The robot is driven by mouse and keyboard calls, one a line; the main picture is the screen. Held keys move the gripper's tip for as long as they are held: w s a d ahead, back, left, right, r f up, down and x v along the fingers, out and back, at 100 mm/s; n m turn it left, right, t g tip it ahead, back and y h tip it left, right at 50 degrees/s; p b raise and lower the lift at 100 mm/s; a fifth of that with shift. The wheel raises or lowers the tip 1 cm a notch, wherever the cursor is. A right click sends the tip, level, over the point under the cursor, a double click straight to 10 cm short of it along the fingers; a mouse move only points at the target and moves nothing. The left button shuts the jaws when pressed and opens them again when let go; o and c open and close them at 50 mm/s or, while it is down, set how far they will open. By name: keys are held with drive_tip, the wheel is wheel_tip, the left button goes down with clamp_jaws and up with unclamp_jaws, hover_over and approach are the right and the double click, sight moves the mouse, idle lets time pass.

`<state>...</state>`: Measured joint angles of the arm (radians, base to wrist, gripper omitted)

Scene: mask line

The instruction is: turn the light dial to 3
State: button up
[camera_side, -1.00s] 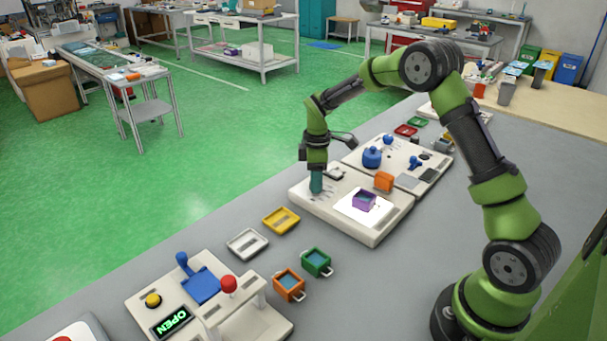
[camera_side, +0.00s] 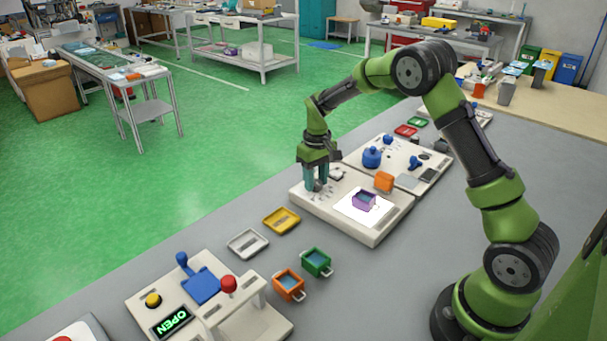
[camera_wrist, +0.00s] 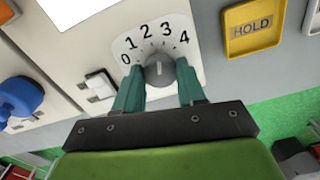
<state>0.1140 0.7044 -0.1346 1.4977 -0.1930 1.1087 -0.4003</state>
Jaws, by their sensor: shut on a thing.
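The light dial (camera_wrist: 160,70) is a dark grey round knob on a white plate with the numbers 0 to 4, in the wrist view. Its white pointer mark stands roughly upright in the picture, near the 2 and 3; I cannot tell the exact setting. My gripper (camera_wrist: 160,84) has one teal finger on each side of the knob and is shut on it. In the side view my gripper (camera_side: 316,187) points down at the left end of the light panel (camera_side: 372,236), where the fingers mostly hide the dial.
A purple container (camera_side: 363,202) sits on the panel's bright lit square (camera_side: 345,207), with an orange block (camera_side: 384,181) behind it. A small rocker switch (camera_wrist: 100,87) is beside the dial. The yellow HOLD tray (camera_wrist: 252,28) lies beyond the panel edge.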

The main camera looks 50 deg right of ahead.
sight(316, 182)
drive_tip(key=shift+m, duration=1.1)
drive_tip(key=o, duration=1.1)
drive_tip(key=shift+c, duration=0.2)
wheel_tip(316, 182, up, 17)
